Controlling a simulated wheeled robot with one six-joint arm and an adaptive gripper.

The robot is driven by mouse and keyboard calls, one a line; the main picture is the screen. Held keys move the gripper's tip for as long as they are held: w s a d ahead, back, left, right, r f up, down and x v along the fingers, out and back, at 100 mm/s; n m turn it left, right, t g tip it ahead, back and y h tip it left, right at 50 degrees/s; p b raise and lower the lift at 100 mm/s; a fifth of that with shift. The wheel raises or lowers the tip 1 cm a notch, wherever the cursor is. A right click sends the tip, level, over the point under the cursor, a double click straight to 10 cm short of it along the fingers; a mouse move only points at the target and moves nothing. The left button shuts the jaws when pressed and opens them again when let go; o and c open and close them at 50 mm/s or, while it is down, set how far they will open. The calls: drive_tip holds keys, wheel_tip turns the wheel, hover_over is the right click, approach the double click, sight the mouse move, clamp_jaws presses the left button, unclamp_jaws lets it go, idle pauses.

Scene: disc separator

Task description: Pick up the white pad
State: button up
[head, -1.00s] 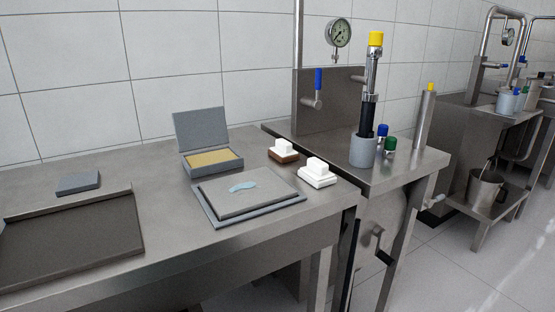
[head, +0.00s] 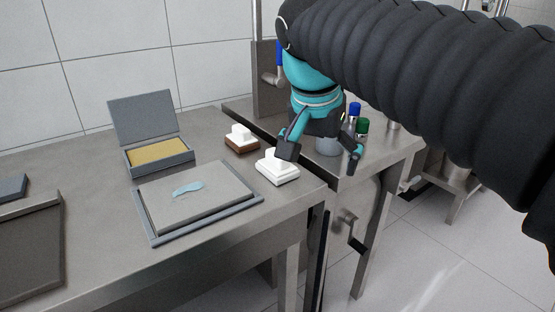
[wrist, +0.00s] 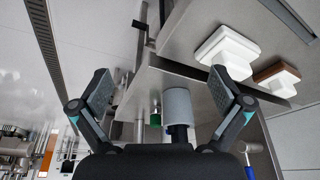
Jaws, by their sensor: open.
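The white pad (head: 277,168), a white block with a raised grip on top, sits on the steel table near its right edge. In the wrist view the white pad (wrist: 227,51) shows at the upper right, beside and partly behind the right finger. My gripper (head: 322,162) is open and empty. In the head view its left finger overlaps the pad's grip, and its other finger hangs to the right, past the table's edge. I cannot tell whether the finger touches the pad. In the wrist view my gripper (wrist: 164,95) has its fingers spread wide.
A brown-based pad with a white grip (head: 240,139) sits just behind. A grey plate (head: 215,208) with a blue piece lies to the left, and an open grey box (head: 150,120) behind it. A grey cup (head: 328,146) and bottles (head: 362,127) stand on the right-hand table.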

drive_tip(key=w+a+r+m+h, duration=0.2)
drive_tip(key=w+a+r+m, duration=0.35)
drive_tip(key=a+r, duration=0.4)
drive_tip(key=b, duration=0.1)
hover_over(271, 166)
drive_tip(key=shift+g, duration=0.3)
wheel_tip(271, 166, down, 9)
drive_tip(key=shift+f, duration=0.1)
drive_tip(key=shift+b+x, duration=0.4)
drive_tip(key=shift+x, duration=2.25)
drive_tip(key=shift+s+a, duration=0.1)
drive_tip(key=shift+a, duration=0.05)
drive_tip(key=c, duration=1)
